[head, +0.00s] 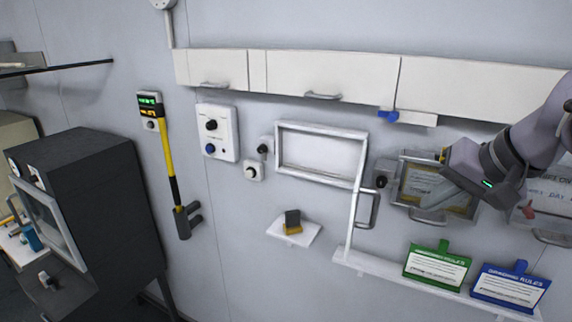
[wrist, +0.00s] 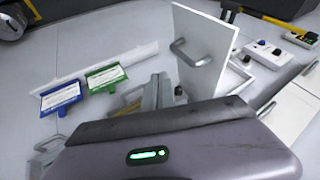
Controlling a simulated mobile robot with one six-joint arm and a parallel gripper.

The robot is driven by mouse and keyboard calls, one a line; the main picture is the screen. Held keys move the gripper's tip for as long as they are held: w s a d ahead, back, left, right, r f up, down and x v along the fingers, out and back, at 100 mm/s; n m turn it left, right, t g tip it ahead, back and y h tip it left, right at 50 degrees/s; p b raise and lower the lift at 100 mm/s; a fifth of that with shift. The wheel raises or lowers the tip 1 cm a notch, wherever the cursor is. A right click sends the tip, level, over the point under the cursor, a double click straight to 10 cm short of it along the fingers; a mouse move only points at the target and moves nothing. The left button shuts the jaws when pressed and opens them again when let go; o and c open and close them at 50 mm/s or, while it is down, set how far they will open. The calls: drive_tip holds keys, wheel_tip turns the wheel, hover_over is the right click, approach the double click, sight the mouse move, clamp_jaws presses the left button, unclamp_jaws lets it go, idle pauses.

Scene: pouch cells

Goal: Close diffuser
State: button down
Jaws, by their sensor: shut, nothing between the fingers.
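A white square frame on the wall (head: 322,152), which I take to be the diffuser, has its door (head: 356,205) swung out from its right side. The door is seen nearly edge-on, with a grey bar handle (head: 374,208) on its right face. In the wrist view the open door (wrist: 212,38) stands beyond my fingers, its handle (wrist: 186,55) facing them. My gripper (head: 425,192) is shut and empty, to the right of the door and apart from it, in front of another framed panel (head: 470,207). The fingers (wrist: 158,88) also show in the wrist view.
Green (head: 437,266) and blue (head: 510,287) sign cards stand on a low white shelf (head: 375,263). White cabinets (head: 330,75) run above. A small ledge (head: 300,232) holds a dark and yellow block. A dark box-shaped machine (head: 100,190) stands at left.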

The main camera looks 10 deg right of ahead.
drive_tip(key=w+a+f+p, duration=0.1)
drive_tip(key=w+a+f, duration=0.3)
drive_tip(key=w+f, duration=0.1)
drive_tip(key=shift+w+a+f, duration=0.15)
drive_tip(key=shift+w+f, duration=0.2)
drive_tip(key=shift+w, duration=0.4)
